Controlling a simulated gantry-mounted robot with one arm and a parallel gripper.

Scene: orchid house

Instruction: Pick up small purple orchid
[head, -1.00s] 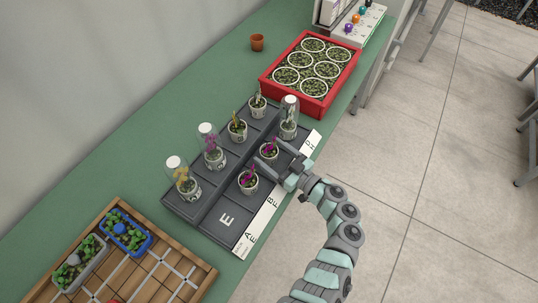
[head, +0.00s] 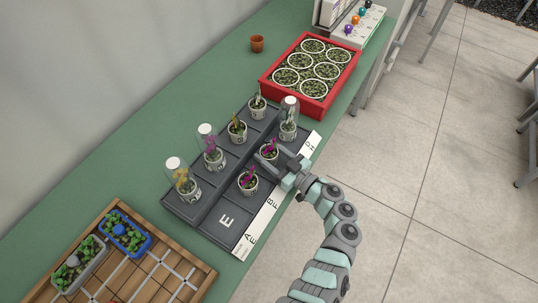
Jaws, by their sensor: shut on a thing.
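Two small white pots with purple orchids stand in the right-hand row of the dark grey compartment tray (head: 206,233). The purple orchid (head: 269,152) farther up the row is between the fingers of my gripper (head: 270,157). My gripper is shut on it, reaching in from the right. Part of this pot is hidden by the fingers. I cannot tell whether it has left the tray floor. The other purple orchid (head: 248,181) stands upright just below it, apart from the fingers. A third, taller purple orchid (head: 213,155) stands under a clear cover in the left-hand row.
A yellow orchid (head: 185,180) and a plant (head: 289,118) at the tray's upper right have clear covers. Orange (head: 238,129) and pale (head: 257,106) plants are uncovered. A red crate (head: 318,111) stands beyond; a wooden tray (head: 187,265) lies nearer. The compartment marked E is empty.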

